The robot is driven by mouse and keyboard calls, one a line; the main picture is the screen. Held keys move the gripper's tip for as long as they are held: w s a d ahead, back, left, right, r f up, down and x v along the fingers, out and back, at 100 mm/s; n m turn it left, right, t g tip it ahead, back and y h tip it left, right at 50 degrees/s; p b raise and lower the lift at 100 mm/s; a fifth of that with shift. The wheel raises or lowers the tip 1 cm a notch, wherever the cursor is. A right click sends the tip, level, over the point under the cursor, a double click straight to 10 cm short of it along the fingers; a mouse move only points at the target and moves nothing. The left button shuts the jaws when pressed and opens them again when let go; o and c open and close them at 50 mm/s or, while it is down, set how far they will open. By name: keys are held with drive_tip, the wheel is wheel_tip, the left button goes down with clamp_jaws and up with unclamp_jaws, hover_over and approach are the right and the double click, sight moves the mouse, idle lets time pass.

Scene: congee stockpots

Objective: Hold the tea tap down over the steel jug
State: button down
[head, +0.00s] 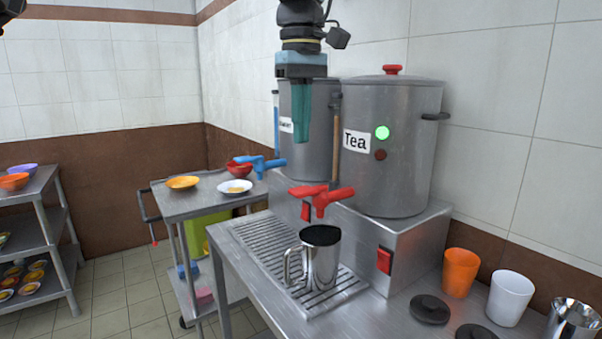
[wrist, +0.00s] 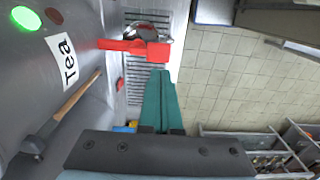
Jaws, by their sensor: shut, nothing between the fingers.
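The red tea tap (head: 322,198) sticks out from the front of the steel stockpot labelled Tea (head: 405,150). The steel jug (head: 320,262) stands upright on the slatted drip tray below the tap; its inside looks dark and no stream shows. My gripper (head: 303,138) points down with its teal fingers together and empty, above the tap and apart from it. In the wrist view the fingertips (wrist: 160,74) appear just short of the red tap (wrist: 148,50), and the jug (wrist: 146,30) is partly hidden behind it.
A second stockpot (head: 308,135) with a blue tap (head: 262,165) stands to the left. A wooden-handled tool (wrist: 75,98) hangs between the pots. The Tea pot's green lamp (head: 383,132) is lit. Orange (head: 460,272) and white (head: 510,298) cups stand at right. The drip tray (head: 265,240) has bare room.

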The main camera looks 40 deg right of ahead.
sight(301, 190)
wheel_tip(301, 190, down, 9)
drive_tip(key=shift+r+p, duration=0.2)
drive_tip(key=shift+p, duration=0.35)
drive_tip(key=shift+a+f+b, duration=0.1)
drive_tip(key=shift+b, duration=0.2)
